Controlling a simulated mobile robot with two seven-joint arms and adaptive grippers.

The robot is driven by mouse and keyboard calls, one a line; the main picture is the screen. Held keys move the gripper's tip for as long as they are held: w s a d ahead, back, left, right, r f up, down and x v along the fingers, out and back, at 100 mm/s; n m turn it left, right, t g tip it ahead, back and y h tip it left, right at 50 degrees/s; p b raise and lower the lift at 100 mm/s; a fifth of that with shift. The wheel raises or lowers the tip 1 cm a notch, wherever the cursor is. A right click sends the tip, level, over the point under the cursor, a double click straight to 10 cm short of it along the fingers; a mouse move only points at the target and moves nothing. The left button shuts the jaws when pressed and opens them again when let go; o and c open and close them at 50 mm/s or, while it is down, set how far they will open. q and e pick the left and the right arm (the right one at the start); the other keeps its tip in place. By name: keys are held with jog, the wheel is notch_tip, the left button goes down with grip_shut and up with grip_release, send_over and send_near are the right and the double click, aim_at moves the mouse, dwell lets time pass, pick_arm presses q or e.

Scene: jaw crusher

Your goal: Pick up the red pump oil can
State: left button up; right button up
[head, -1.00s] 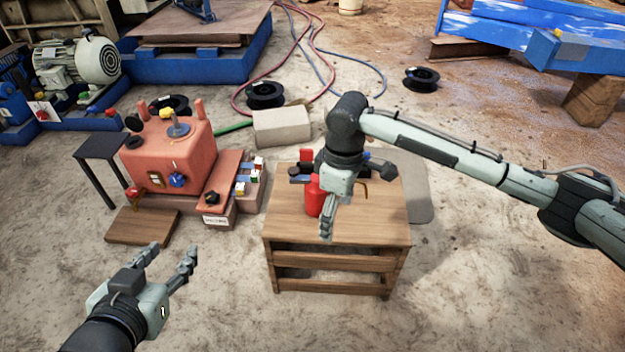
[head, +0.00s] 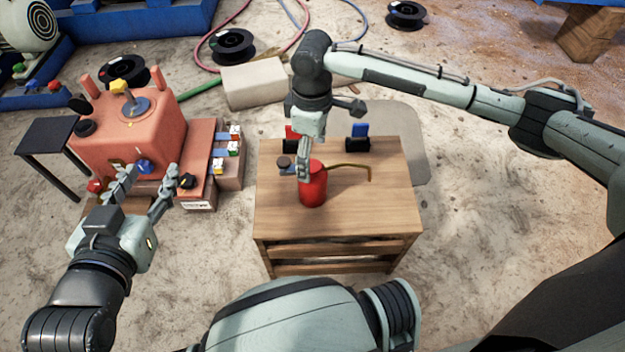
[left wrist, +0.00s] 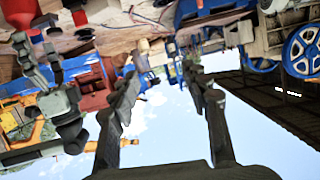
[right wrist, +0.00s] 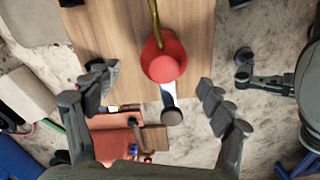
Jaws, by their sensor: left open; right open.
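The red pump oil can (head: 313,188) stands upright on the wooden table (head: 390,215), with its thin brass spout pointing right. My right gripper (head: 304,165) is at the can, partly in front of it. In the right wrist view the red can (right wrist: 163,60) lies ahead and between the lines of the two open fingers (right wrist: 160,100), with no contact visible. The can's dark round pump knob (right wrist: 172,116) sticks out between the fingers. My left gripper (head: 145,185) is open and empty, in front of the red machine.
A red machine (head: 125,135) with knobs and a row of coloured switches (head: 228,150) stands left of the table. A red and a blue clip-like item (head: 358,135) sit at the table's back. A pale block (head: 255,86) lies behind. The table's right side is clear.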

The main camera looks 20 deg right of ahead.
aim_at(313, 165)
jog(key=f, duration=0.2)
jog(key=f+b, duration=0.1)
jog(key=f, duration=0.1)
jog(key=shift+s+f, duration=0.1)
jog(key=shift+s, duration=0.3)
jog(key=shift+f, duration=0.2)
pick_arm(q)
jog(key=d+r+t+h, duration=0.1)
jog(key=d+r+t, duration=0.1)
jog(key=r, duration=0.3)
jog(key=shift+w+d+r+t+h, duration=0.25)
jog(key=shift+w+d+t+h, duration=0.15)
jog(key=shift+d, duration=0.15)
pick_arm(e)
jog(key=shift+w+r, duration=0.1)
grip_shut()
